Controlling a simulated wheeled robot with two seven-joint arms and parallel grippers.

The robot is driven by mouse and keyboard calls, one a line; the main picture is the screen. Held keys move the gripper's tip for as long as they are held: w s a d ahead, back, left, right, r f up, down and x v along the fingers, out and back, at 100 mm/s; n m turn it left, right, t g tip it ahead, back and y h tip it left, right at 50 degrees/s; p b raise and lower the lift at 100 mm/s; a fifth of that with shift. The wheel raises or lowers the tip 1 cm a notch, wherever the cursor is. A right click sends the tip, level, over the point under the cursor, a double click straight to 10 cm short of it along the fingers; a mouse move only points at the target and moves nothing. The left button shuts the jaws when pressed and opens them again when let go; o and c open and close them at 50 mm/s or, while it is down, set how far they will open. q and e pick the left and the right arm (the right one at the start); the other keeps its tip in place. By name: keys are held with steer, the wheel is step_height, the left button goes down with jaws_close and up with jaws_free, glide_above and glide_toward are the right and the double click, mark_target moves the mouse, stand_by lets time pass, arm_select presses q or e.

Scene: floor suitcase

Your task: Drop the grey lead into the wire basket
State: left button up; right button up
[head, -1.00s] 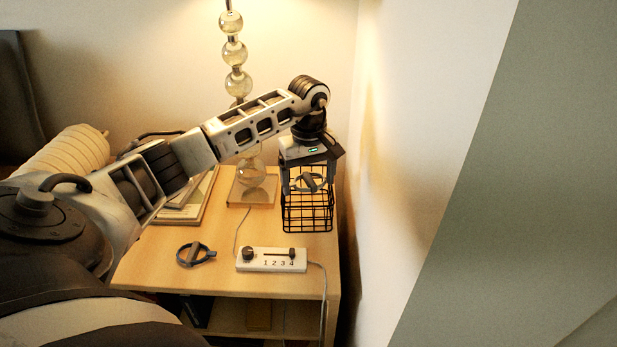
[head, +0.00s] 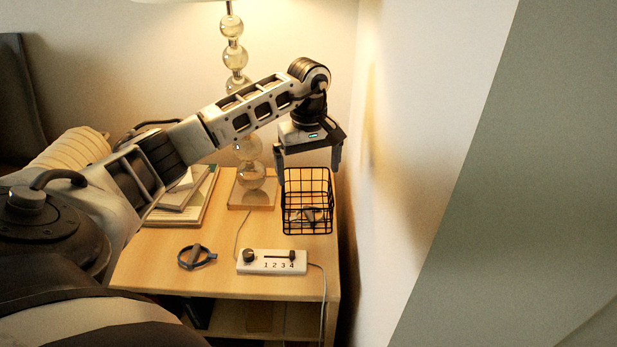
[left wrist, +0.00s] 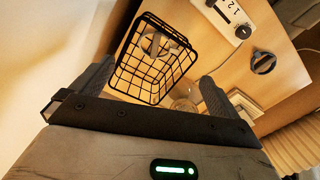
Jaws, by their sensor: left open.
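The black wire basket (head: 284,217) stands on the bedside table near its right edge. A grey coiled lead (head: 311,215) lies inside the basket, partly hidden by the wires. It also shows through the basket in the left wrist view (left wrist: 152,43). My left gripper (head: 308,172) is open and empty above the basket, with its fingers pointing down. The left wrist view shows nothing between its fingers (left wrist: 152,82). My right gripper is not in view.
A glass-ball lamp (head: 251,176) and books (head: 187,195) stand behind. A wall (head: 400,190) rises close on the right.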

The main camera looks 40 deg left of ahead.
arm_select(q)
step_height(320, 180, up, 9)
steer(key=p, duration=0.1)
steer(key=shift+f, duration=0.2)
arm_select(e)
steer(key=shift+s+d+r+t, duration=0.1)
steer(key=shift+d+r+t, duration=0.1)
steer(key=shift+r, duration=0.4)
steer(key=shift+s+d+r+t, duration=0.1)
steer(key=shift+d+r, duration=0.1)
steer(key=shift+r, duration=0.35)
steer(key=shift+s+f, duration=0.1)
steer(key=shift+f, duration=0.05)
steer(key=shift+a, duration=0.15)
